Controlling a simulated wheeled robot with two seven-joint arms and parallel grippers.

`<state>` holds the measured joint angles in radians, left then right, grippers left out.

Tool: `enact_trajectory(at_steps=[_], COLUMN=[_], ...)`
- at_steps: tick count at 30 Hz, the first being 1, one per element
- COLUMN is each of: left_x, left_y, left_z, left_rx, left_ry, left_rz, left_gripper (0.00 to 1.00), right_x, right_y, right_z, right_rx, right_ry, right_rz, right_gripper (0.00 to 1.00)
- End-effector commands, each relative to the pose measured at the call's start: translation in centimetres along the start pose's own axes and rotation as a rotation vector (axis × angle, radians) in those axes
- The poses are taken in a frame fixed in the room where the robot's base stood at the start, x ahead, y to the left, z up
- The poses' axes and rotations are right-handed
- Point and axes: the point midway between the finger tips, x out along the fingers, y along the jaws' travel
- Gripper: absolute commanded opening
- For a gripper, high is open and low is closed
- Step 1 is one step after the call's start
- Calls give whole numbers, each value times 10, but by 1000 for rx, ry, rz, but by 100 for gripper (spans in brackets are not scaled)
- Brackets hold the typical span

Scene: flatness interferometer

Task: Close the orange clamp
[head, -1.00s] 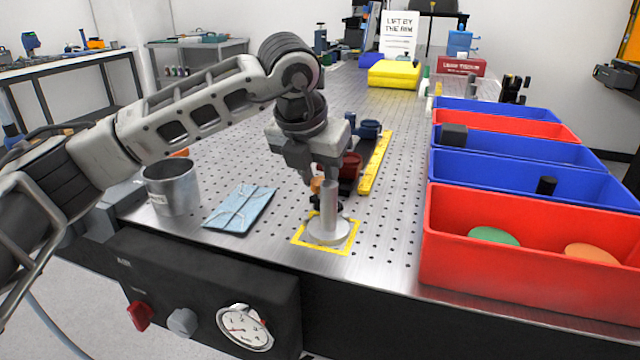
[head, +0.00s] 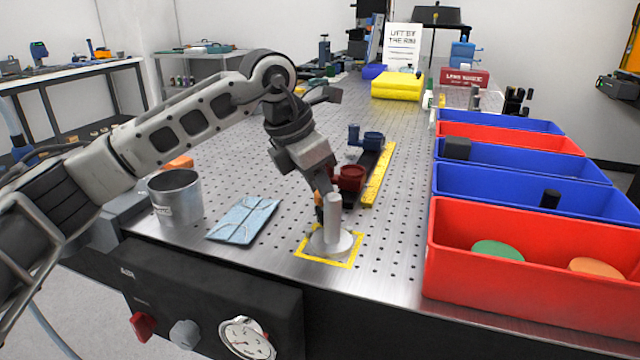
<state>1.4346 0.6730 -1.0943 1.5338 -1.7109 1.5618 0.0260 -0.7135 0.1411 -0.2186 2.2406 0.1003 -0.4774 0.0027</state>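The orange clamp (head: 319,199) shows only as a small orange and dark patch at the near end of the rail, behind the grey post (head: 333,218) with its round base. My gripper and the post hide most of it, so I cannot tell whether it is open or closed. My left gripper (head: 323,187) points down and tilted, right at the clamp and just behind the post top. Its fingertips are largely hidden, and contact with the clamp cannot be made out. My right gripper is not in view.
Red (head: 349,178) and blue (head: 372,139) holders stand farther along the rail beside a yellow strip (head: 378,175). Red and blue bins (head: 530,262) line the right side.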

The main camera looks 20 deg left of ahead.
Motion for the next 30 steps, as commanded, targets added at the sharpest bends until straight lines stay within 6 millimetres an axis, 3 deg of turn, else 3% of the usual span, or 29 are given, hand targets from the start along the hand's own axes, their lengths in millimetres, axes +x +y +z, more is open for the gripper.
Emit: enact_trajectory(at_steps=[12,13,15,25,30], left_x=[0,0,0,-2,-23], left_y=[0,0,0,0,1], left_z=[-1,-1,-1,0,1], left_rx=[7,7,6,6,6], left_ry=[3,3,3,1,-2], left_rz=[-3,-3,-2,-1,1], left_gripper=[7,33,52,52,52], right_x=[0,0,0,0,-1], right_y=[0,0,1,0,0], right_z=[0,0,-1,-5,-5], right_rx=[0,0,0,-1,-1], right_ry=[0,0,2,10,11], right_rz=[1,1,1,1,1], right_gripper=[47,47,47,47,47])
